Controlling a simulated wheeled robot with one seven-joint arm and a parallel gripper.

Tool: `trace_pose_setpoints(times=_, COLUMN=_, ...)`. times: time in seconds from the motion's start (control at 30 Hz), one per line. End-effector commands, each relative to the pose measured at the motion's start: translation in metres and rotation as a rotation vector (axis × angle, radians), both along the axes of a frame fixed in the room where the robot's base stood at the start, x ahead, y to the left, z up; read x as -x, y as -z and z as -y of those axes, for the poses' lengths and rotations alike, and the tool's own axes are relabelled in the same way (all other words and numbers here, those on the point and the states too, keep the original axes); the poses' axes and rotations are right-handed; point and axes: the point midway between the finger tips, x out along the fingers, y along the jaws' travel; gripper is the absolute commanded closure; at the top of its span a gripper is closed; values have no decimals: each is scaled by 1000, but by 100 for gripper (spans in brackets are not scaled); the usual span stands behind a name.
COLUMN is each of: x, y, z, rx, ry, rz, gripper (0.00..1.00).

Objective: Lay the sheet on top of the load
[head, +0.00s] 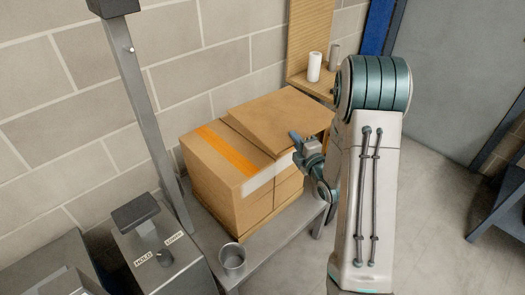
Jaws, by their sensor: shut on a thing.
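The load (225,190) is a block of brown cardboard boxes with an orange stripe across its top and a white band on its side. It stands on a grey table. The sheet (280,118) is a flat brown cardboard piece over the right and back part of the load's top, turned relative to it and reaching past its right side. The striped left part of the top is bare. I cannot tell how much of the sheet touches the load. My gripper (299,141) is at the sheet's near right edge, shut on it; the fingertips are partly hidden.
A metal cup (232,257) stands on the table (265,243) in front of the load. A grey post (140,85) and a control box (160,255) marked HOLD and LOWER stand at left. A wooden shelf (312,82) behind holds a white roll (314,67). A block wall is behind.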

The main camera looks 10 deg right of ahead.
Motion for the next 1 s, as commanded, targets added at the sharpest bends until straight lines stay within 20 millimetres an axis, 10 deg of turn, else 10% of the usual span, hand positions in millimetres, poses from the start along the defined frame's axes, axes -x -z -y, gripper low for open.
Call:
trace_pose_setpoints(times=0.53, x=-1, y=-24, z=80, rx=0, ry=-315, rz=-2, gripper=100)
trace_pose_setpoints(times=1.0, x=23, y=28, z=-5, rx=-6, ry=-326, rz=-6, gripper=100)
